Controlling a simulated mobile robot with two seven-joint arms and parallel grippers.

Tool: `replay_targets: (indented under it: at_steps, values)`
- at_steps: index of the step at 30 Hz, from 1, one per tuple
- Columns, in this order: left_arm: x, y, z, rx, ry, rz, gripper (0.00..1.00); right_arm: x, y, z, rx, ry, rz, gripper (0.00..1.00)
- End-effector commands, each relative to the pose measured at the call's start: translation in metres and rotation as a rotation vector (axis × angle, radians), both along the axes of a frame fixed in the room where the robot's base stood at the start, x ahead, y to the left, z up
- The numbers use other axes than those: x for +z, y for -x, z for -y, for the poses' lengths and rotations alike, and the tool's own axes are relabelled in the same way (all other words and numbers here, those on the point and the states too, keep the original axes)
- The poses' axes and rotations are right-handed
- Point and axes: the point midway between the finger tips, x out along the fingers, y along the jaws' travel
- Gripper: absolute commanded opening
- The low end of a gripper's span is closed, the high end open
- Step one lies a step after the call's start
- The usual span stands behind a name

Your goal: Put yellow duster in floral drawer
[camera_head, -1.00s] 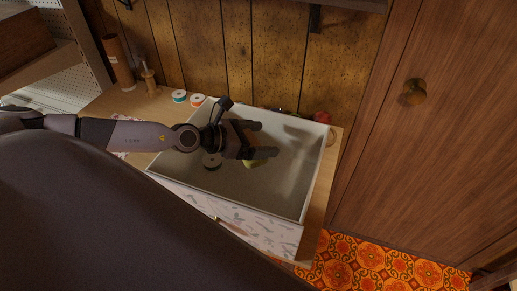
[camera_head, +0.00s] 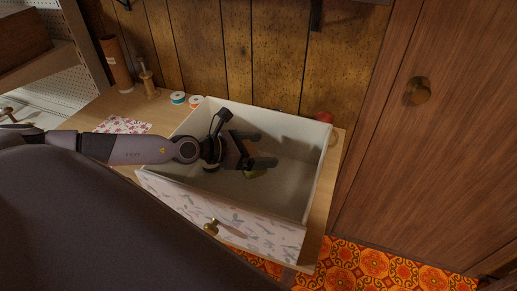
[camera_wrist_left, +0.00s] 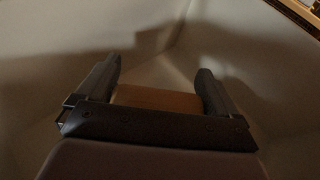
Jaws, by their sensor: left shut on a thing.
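The floral drawer (camera_head: 265,238) is a white box with a leaf-patterned front and a brass knob; its inside is open to view from above. My left gripper (camera_head: 268,150) reaches over the near-left wall, with its fingers inside the drawer. It is shut on the yellow duster (camera_head: 255,173), of which only a small dull-yellow part shows under the fingers. In the left wrist view, the duster (camera_wrist_left: 158,100) is a shadowed orange-brown shape between the two fingers (camera_wrist_left: 158,85), with pale drawer walls around. Whether it touches the drawer floor I cannot tell. My right gripper is not in view.
Two thread spools (camera_head: 178,98), a brown cone (camera_head: 116,62) and a wooden spindle (camera_head: 149,84) stand on the wooden top behind the drawer. A patterned cloth (camera_head: 123,125) lies at left. A red thing (camera_head: 324,117) sits by the far-right corner. A wooden cabinet (camera_head: 430,130) stands at right.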

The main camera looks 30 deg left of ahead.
Motion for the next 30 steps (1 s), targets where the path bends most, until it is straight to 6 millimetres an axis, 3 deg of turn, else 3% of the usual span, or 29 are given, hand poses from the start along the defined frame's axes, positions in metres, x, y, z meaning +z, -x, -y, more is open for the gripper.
replay_targets:
  at_steps: [10,11,12,30]
  values:
    - [-0.009,0.0,0.0,0.0,0.0,0.0,0.63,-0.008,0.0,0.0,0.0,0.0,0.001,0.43]
    - [-0.009,0.0,0.0,0.0,-0.001,-0.001,0.97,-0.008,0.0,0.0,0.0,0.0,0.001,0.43]
    - [-0.009,0.0,0.0,0.0,-0.001,-0.001,1.0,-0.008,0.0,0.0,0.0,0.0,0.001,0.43]
    - [0.01,-0.004,-0.002,0.0,0.0,0.001,1.0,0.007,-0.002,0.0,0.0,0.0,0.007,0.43]
